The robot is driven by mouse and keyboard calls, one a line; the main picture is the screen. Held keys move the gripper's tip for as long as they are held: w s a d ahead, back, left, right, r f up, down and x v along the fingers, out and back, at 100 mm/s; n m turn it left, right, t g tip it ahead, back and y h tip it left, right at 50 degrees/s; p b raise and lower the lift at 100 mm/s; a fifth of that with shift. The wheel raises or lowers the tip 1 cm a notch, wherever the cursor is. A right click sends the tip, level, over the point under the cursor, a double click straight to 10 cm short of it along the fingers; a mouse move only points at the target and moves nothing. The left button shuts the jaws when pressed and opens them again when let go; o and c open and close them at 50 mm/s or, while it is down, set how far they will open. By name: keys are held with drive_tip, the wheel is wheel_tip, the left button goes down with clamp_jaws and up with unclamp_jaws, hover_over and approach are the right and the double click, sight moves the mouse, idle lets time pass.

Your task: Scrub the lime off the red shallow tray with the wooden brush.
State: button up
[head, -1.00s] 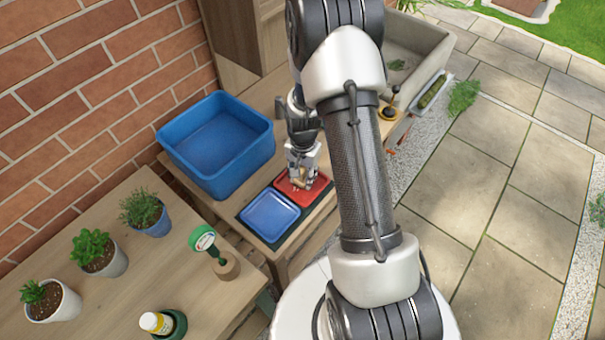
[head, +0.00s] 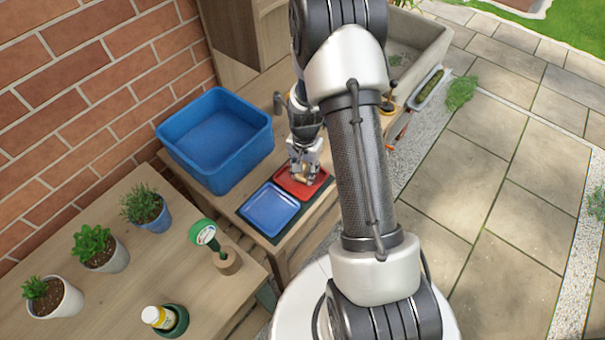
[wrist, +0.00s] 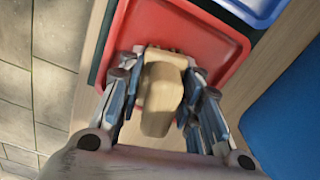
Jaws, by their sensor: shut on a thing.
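The red shallow tray (head: 290,185) lies on a dark mat on the wooden bench, beside the blue shallow tray (head: 268,210). My gripper (head: 303,175) is over the red tray and shut on the wooden brush (wrist: 160,90). In the wrist view the brush's pale wooden body sits between my two fingers, with its far end over the red tray (wrist: 215,45). Whether the bristles touch the tray surface cannot be told. No lime shows clearly on the visible part of the tray; my gripper and the brush hide some of it.
A blue tub (head: 215,145) stands left of the trays, close to my gripper. A stone sink (head: 425,45) is at the back right. Potted plants (head: 100,248) and a green round-headed tool in a wooden holder (head: 228,262) stand on the nearer table.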

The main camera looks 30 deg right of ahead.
drive_tip(key=shift+w+d, duration=0.1)
drive_tip(key=shift+d, duration=0.2)
drive_tip(key=shift+d+r, duration=0.15)
drive_tip(key=shift+r, duration=0.1)
drive_tip(key=shift+w+d+r+p, duration=0.15)
drive_tip(key=shift+r+p, duration=0.15)
drive_tip(key=shift+r, duration=0.2)
drive_tip(key=shift+w+r+p, duration=0.1)
drive_tip(key=shift+r+p, duration=0.2)
drive_tip(key=shift+r, duration=0.2)
drive_tip(key=shift+s+a+r+p, duration=0.15)
drive_tip(key=shift+r+p, duration=0.1)
drive_tip(key=shift+r, duration=0.15)
drive_tip(key=shift+s+a+r+p, duration=0.1)
drive_tip(key=shift+r+p, duration=0.15)
drive_tip(key=shift+r, duration=0.1)
drive_tip(key=shift+w+r+p, duration=0.1)
drive_tip(key=shift+r+p, duration=0.4)
drive_tip(key=shift+r, duration=0.2)
drive_tip(key=shift+r+p, duration=0.9)
drive_tip(key=shift+r, duration=0.55)
